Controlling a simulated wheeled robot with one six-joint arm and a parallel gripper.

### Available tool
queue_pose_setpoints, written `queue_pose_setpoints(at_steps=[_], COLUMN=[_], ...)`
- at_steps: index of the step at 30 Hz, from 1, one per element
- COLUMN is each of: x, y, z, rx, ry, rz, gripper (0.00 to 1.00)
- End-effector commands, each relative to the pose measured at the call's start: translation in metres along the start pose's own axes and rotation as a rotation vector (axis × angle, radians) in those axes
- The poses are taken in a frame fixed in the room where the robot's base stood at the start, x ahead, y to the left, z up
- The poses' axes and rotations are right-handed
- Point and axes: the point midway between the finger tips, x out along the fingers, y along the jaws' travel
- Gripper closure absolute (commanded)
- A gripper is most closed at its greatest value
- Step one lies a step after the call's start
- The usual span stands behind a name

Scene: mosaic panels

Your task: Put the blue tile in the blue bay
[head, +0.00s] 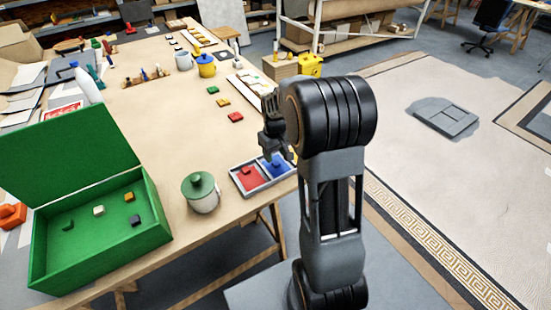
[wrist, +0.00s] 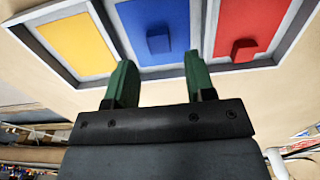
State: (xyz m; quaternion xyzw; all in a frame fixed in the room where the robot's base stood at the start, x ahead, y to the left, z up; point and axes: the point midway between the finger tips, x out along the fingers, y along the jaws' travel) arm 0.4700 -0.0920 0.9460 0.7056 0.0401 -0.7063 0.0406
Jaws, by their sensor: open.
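The tray (head: 236,181) stands at the table's near right edge, with a red bay (head: 252,184) and a blue bay (head: 283,171). The wrist view shows its yellow bay (wrist: 80,42), blue bay (wrist: 136,22) and red bay (wrist: 247,17). A blue tile (wrist: 158,41) lies inside the blue bay, clear of its walls. A red tile (wrist: 244,50) lies in the red bay; the visible part of the yellow bay is empty. My gripper (wrist: 160,82) is open and empty, just off the tray beside the blue tile. In the head view my gripper (head: 275,146) is over the tray and hides part of it.
A lidded jar (head: 202,195) stands left of the tray. An open green box (head: 95,247) holds several small blocks. Green (head: 213,89), yellow (head: 223,101) and red (head: 235,117) tiles lie in a row behind the tray. The table between box and row is clear.

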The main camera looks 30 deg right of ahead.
Motion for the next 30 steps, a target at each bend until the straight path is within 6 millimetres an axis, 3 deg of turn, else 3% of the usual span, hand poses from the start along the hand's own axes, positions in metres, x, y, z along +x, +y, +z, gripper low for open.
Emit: queue_pose_setpoints(at_steps=[9,18,24,30], x=[-0.06,-0.091,-0.118,-0.124], y=[0.0,-0.007,-0.049,-0.087], z=[0.0,0.006,0.05,0.107], rx=[0.0,0.002,0.029,0.068], ry=[0.003,0.017,0.117,0.235], rz=[0.001,0.006,0.028,0.033], gripper=[0.5,0.5,0.5,0.5])
